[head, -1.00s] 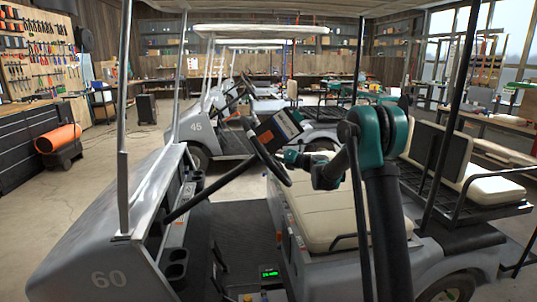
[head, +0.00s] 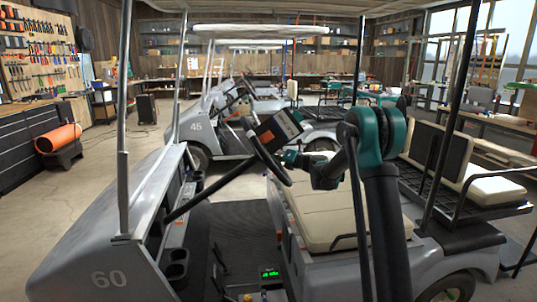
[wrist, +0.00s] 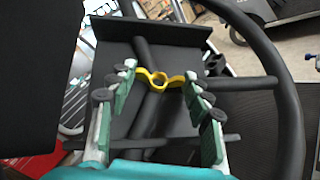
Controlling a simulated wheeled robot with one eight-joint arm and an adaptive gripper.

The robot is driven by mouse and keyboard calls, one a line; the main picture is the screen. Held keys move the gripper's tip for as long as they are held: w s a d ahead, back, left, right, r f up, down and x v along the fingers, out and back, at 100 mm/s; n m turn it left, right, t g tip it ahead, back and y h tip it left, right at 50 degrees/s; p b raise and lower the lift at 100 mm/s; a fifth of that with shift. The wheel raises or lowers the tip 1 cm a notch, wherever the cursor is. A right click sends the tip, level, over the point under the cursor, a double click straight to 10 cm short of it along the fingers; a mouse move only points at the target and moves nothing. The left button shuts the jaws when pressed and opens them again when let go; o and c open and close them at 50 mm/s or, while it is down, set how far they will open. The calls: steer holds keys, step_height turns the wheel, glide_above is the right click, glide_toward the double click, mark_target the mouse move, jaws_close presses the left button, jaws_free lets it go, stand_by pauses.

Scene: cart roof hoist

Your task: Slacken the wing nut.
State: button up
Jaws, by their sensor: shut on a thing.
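The yellow wing nut (wrist: 160,84) has a round middle and two wings, and shows in the wrist view in front of a dark plate (wrist: 112,32). My gripper (wrist: 159,74) is shut on it, with one finger at each wing. In the head view my teal wrist (head: 297,158) is beside the steering wheel (head: 268,152) of the grey cart numbered 60 (head: 108,279). The wing nut and my fingertips cannot be made out there.
The steering wheel rim (wrist: 290,60) curves close on the right of the wrist view. A dark box (head: 277,127) sits above the wheel. The cream seat (head: 325,215) lies below my arm. Thin roof posts (head: 123,130) stand around the cart. Another cart (head: 215,135) is behind.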

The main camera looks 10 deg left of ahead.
steer(key=n+g+y, duration=0.2)
steer(key=n, duration=0.1)
steer(key=n+y, duration=0.1)
steer(key=shift+w+d+f+n+g, duration=0.1)
steer(key=shift+w+f+n+g, duration=0.1)
steer(key=shift+w+n+g, duration=0.15)
steer(key=n+g+y, duration=0.2)
steer(key=n+g, duration=0.3)
steer(key=shift+w+f+n, duration=0.1)
steer(key=shift+n, duration=0.25)
steer(key=n+g, duration=0.4)
steer(key=n, duration=0.1)
steer(key=n+g, duration=0.2)
steer(key=g, duration=0.1)
steer(key=shift+w+n, duration=0.25)
steer(key=shift+n, duration=0.05)
steer(key=shift+n+g+h, duration=0.8)
steer(key=shift+n+g, duration=1.15)
steer(key=shift+n, duration=0.25)
steer(key=shift+n+g+h, duration=0.4)
steer(key=shift+n+g, duration=0.3)
steer(key=o, duration=1.2)
steer(key=shift+c, duration=0.2)
